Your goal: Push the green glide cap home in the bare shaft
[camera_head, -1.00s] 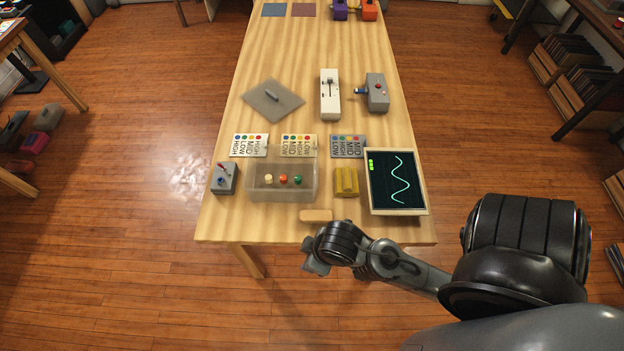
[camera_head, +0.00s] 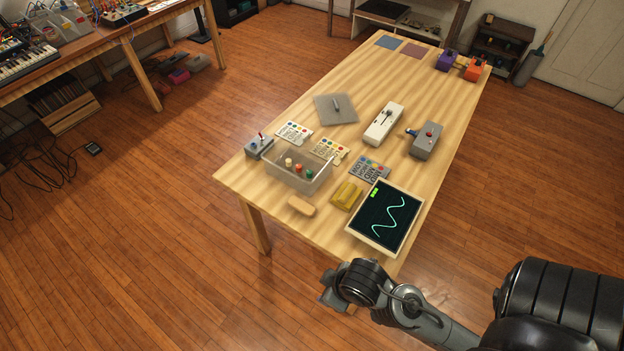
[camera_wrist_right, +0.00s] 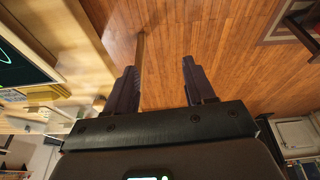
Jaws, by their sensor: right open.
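The green cap (camera_head: 309,174) is in a clear open box (camera_head: 297,185) near the table's front, in a row with a red cap (camera_head: 298,167) and a cream cap (camera_head: 289,161). A white device (camera_head: 383,124) with a dark slot and small stem stands behind it; whether that stem is the bare shaft is too small to tell. A grey device (camera_head: 428,140) has a blue part at its left and a red button. My right gripper (camera_head: 333,291) is off the table's front edge, apart from everything. The wrist view shows its fingers (camera_wrist_right: 158,82) open and empty. My left gripper is out of view.
A yellow block (camera_head: 347,196), a tan block (camera_head: 302,206) and a wave screen (camera_head: 386,216) stand near the front.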

